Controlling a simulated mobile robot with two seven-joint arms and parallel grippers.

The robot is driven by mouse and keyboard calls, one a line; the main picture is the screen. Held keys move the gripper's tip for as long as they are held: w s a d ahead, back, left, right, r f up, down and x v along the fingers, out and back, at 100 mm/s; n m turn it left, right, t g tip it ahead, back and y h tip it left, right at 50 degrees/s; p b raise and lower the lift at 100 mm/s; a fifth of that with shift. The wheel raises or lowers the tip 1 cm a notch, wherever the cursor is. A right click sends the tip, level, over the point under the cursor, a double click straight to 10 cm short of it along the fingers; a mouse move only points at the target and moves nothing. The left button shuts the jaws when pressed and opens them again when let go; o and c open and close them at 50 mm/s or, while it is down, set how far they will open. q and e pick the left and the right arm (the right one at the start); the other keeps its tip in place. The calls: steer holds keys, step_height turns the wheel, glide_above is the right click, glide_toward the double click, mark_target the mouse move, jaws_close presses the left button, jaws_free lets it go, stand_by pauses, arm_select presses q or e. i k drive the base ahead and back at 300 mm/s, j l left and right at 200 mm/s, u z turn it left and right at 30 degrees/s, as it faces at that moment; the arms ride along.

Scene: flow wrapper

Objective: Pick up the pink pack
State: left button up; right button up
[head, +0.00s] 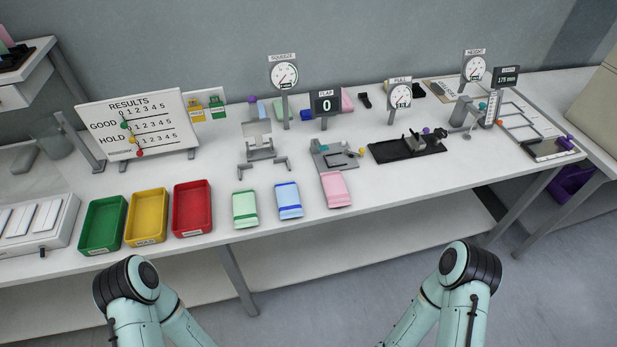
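The pink pack (337,190) lies flat near the front edge of the white table, at the right end of a short row of packs. Its far end is close to or against the grey plate of a small fixture (335,154); I cannot tell if they touch. A blue pack (288,200) and a green pack (245,208) lie to its left. My two arms show at the bottom of the head view, left and right, below the table edge. Neither gripper can be seen.
Green (84,243), yellow (131,233) and red (176,226) trays stand left of the packs. A grey stand (261,150) is behind the packs. A black fixture (385,153) sits to the right. Gauges (284,76) and a results board (88,112) stand behind. The front strip right of the pink pack is clear.

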mark_target(337, 195)
steer(key=i+l+u, duration=0.1)
steer(key=l+u, duration=0.45)
steer(key=u, duration=0.15)
steer(key=i+l+u, duration=0.1)
steer(key=l+u, duration=0.2)
